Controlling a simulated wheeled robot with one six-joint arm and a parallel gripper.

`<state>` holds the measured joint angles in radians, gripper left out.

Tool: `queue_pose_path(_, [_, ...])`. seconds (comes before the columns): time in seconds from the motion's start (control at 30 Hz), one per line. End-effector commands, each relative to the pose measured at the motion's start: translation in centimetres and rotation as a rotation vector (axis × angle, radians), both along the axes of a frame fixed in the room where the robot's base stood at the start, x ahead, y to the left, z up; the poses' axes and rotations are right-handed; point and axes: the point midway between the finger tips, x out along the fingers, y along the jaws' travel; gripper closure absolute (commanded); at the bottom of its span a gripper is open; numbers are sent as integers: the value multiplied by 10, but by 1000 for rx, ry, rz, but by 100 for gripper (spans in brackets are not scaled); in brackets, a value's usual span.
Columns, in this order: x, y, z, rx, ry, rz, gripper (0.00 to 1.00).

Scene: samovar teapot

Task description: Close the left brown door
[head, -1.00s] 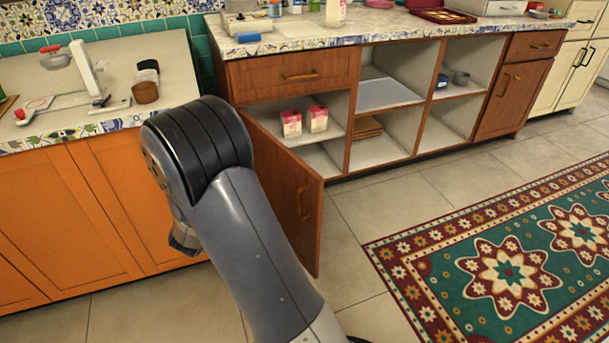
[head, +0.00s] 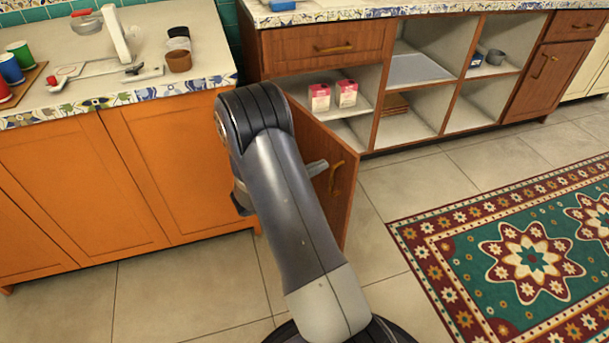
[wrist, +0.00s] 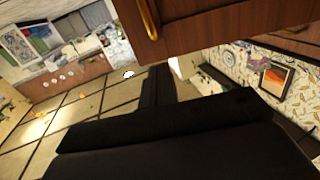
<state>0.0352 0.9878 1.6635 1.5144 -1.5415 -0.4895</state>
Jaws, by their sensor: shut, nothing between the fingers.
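The left brown door (head: 343,208) stands open, swung out from the left bay of the brown cabinet. Its brass handle (head: 336,178) faces right. My arm hides part of the door in the head view. A small grey part at the end of my arm shows beside the handle; I cannot tell whether it touches the door. In the wrist view, a brown wooden panel (wrist: 215,28) with a brass handle (wrist: 149,18) fills the top, close to my gripper (wrist: 157,88). My gripper is dark, shut and empty.
The open bay holds two pink-and-white boxes (head: 346,93) on its shelf. A brown drawer (head: 325,47) is shut above it. Orange cabinets (head: 130,185) stand at the left. A patterned rug (head: 520,245) lies at the right, with clear tiled floor before the cabinet.

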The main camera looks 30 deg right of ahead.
Motion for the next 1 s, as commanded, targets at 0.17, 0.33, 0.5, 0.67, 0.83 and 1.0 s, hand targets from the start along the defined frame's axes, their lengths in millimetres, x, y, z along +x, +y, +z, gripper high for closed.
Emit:
queue_pose_path(0.17, [0, -37, -3, 0, -1, -3, 100])
queue_pose_path(0.33, [1, -58, -1, 1, -2, -1, 100])
queue_pose_path(0.5, [2, -67, 0, 0, 0, 1, 100])
queue_pose_path(0.67, [2, -68, 0, 0, 0, 2, 100])
queue_pose_path(0.83, [2, -68, 0, 0, 0, 2, 100])
queue_pose_path(1.0, [2, -71, 0, 1, 0, 15, 100])
